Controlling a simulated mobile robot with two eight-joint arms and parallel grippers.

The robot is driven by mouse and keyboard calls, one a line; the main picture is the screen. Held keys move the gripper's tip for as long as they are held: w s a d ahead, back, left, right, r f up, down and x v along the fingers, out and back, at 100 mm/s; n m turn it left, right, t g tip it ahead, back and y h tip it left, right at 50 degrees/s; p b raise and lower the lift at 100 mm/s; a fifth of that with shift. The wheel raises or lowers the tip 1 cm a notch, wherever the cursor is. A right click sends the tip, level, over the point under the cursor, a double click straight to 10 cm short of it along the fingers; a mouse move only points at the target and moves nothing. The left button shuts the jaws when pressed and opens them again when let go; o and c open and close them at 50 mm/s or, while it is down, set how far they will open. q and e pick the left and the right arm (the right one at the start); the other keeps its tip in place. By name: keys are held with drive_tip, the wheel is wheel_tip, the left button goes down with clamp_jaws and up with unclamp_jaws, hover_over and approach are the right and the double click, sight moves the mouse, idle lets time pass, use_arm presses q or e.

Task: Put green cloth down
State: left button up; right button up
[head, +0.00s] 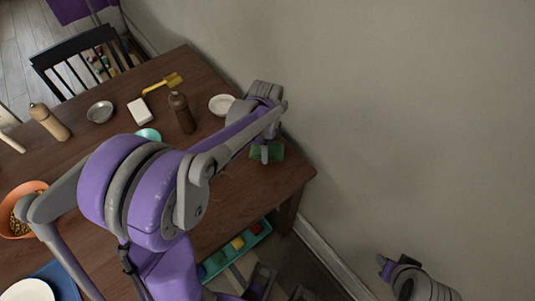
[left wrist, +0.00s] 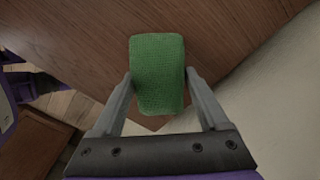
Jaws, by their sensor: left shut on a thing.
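The green cloth (head: 274,153) is at the right corner of the brown wooden table (head: 225,190), partly hidden by my left gripper (head: 265,152). In the left wrist view the cloth (left wrist: 157,72) is a folded, textured green block between the two fingers of my left gripper (left wrist: 158,85), which is shut on it. The cloth overlaps the table corner in that view. I cannot tell whether it touches the tabletop. Grey and purple parts of mine show at the lower right of the head view, but the right gripper's fingers are not clear.
A white bowl (head: 222,104), brown bottle (head: 181,112), white block (head: 139,111) and yellow utensil (head: 163,84) stand farther back on the table. An orange bowl (head: 35,187) is at left. A teal tray (head: 262,233) with colored items sits below the table edge. A wall borders the right.

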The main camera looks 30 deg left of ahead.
use_arm(q)
drive_tip(key=shift+f, duration=1.95)
